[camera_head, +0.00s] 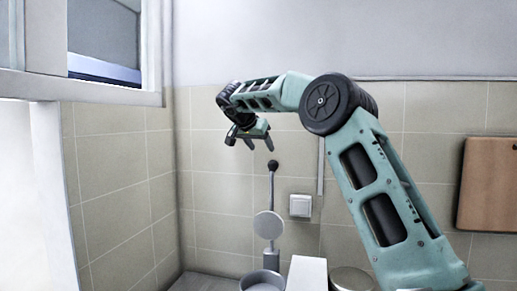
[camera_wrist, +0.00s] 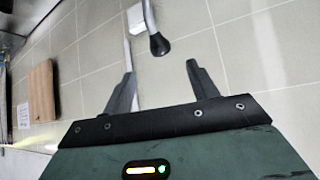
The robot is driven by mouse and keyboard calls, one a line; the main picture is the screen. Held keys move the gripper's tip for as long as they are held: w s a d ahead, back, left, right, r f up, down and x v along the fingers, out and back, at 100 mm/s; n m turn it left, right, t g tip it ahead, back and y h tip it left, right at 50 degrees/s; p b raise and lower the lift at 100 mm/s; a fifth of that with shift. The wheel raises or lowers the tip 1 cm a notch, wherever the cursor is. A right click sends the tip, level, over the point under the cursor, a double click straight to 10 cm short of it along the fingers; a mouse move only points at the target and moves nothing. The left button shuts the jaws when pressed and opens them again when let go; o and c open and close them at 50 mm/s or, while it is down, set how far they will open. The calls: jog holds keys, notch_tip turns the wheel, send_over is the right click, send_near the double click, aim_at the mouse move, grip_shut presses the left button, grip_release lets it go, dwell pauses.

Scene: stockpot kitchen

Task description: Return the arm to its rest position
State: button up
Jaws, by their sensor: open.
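My arm is raised in the head view and bends at a black round joint, with the forearm reaching left. My gripper (camera_head: 259,147) hangs from its end in front of the tiled wall, fingers pointing down. It is open and empty. In the wrist view my gripper (camera_wrist: 158,78) shows its two dark fingers spread apart with nothing between them. A black knob on a metal handle (camera_wrist: 158,44) appears just beyond the fingertips. In the head view the same upright handle (camera_head: 271,195) stands below the gripper, apart from it.
A pan (camera_head: 262,281) and a round lid (camera_head: 351,279) are partly visible at the bottom edge. A white wall switch (camera_head: 300,205) is behind the handle. A wooden board (camera_head: 488,184) hangs at right. A window (camera_head: 104,45) is upper left. The upper wall area is clear.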

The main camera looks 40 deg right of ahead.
jog(key=shift+s+a+r, duration=0.15)
jog(key=shift+a+r, duration=0.2)
dwell(0.3)
